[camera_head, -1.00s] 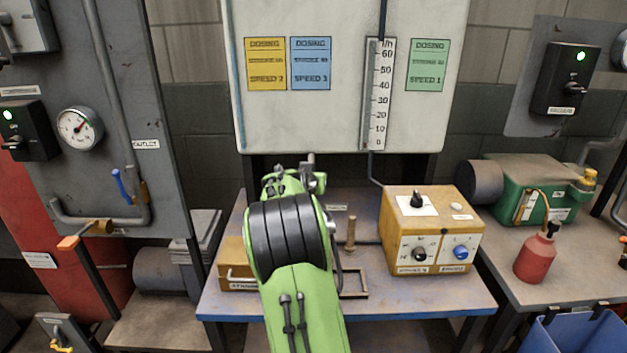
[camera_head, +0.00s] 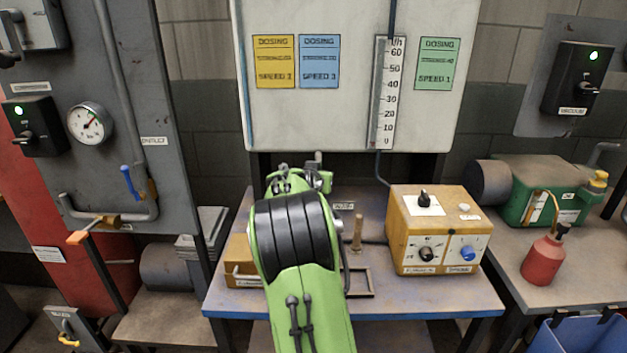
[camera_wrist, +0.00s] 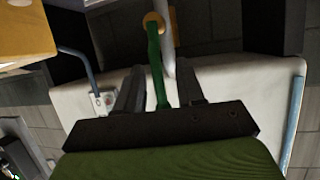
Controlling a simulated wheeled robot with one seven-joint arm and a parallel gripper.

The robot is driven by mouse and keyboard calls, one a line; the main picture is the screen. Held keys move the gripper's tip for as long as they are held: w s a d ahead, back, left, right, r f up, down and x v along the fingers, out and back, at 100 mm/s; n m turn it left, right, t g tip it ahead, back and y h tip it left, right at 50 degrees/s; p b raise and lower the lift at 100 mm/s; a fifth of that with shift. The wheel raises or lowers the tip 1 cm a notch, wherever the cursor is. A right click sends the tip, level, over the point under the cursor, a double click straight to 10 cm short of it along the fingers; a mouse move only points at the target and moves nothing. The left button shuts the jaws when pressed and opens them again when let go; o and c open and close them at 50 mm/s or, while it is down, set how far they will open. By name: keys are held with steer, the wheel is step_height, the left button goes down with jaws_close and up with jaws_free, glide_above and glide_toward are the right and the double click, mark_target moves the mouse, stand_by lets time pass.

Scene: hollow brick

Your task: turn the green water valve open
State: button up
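The green water valve shows in the wrist view as a long green lever (camera_wrist: 157,70) reaching down from a brass-coloured valve body (camera_wrist: 153,22) beside a pale pipe (camera_wrist: 166,40). My gripper (camera_wrist: 160,72) is open, with one dark finger on each side of the lever. The lever's lower part lies between the fingers, with a visible gap on both sides; I cannot tell whether it touches the palm.
A white board (camera_head: 350,125) with a flow scale stands behind the bench (camera_head: 400,300). A yellow control box (camera_head: 408,240) sits right of my arm, with a red bottle (camera_head: 545,260) farther right. A grey panel with a gauge (camera_head: 90,123) and blue lever (camera_head: 130,183) is at left.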

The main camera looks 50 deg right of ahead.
steer(key=p+v, duration=0.1)
steer(key=v, duration=1.4)
